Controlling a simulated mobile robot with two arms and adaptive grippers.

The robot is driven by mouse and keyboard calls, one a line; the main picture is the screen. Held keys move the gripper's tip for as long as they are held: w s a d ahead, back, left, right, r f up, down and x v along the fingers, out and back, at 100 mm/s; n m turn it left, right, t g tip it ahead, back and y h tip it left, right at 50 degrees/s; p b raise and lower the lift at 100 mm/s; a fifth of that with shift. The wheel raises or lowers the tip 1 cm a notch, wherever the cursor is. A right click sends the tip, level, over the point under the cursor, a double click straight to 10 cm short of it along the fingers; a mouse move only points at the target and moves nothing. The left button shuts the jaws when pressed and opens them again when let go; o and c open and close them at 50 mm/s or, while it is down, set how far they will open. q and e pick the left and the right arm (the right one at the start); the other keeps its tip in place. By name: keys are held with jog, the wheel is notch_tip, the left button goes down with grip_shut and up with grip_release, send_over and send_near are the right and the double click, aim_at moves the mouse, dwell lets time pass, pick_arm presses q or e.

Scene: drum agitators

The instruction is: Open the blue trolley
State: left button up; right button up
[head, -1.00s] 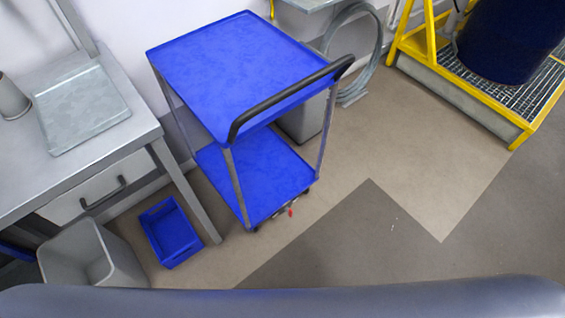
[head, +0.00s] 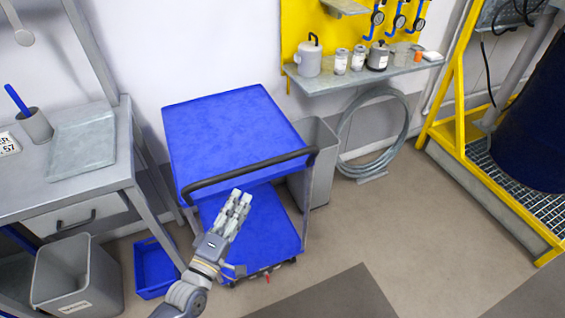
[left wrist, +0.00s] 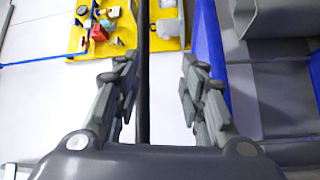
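The blue trolley (head: 222,125) stands between the workbench and a grey bin, with an upper and a lower blue shelf. Its black handle (head: 250,168) runs along the near edge of the upper shelf. My left gripper (head: 239,197) is open and empty in front of the trolley, its fingertips near the handle's middle. In the left wrist view, the dark handle bar (left wrist: 143,70) shows between the spread fingers of the gripper (left wrist: 157,65), not clasped. I cannot tell how deep it lies between them. My right gripper is not in view.
A metal workbench (head: 65,190) stands left, with a grey bin (head: 75,280) and a blue crate (head: 153,268) below. A grey bin (head: 318,165) stands right of the trolley, below a wall shelf (head: 365,75). A yellow frame (head: 490,185) stands far right. Floor at front right is clear.

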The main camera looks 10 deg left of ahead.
aim_at(256, 170)
pick_arm(q)
jog(key=shift+n+t, duration=0.3)
jog(key=shift+n, duration=0.1)
jog(key=w+r, duration=0.2)
jog(key=w+r+p, duration=0.1)
jog(key=w, duration=0.1)
jog(key=shift+d, duration=0.25)
jog(key=p+x, duration=0.1)
jog(key=x, duration=0.4)
jog(key=shift+w+d, duration=0.2)
jog(key=shift+w, duration=0.05)
jog(key=shift+w+d, duration=0.15)
jog(key=shift+w, duration=0.45)
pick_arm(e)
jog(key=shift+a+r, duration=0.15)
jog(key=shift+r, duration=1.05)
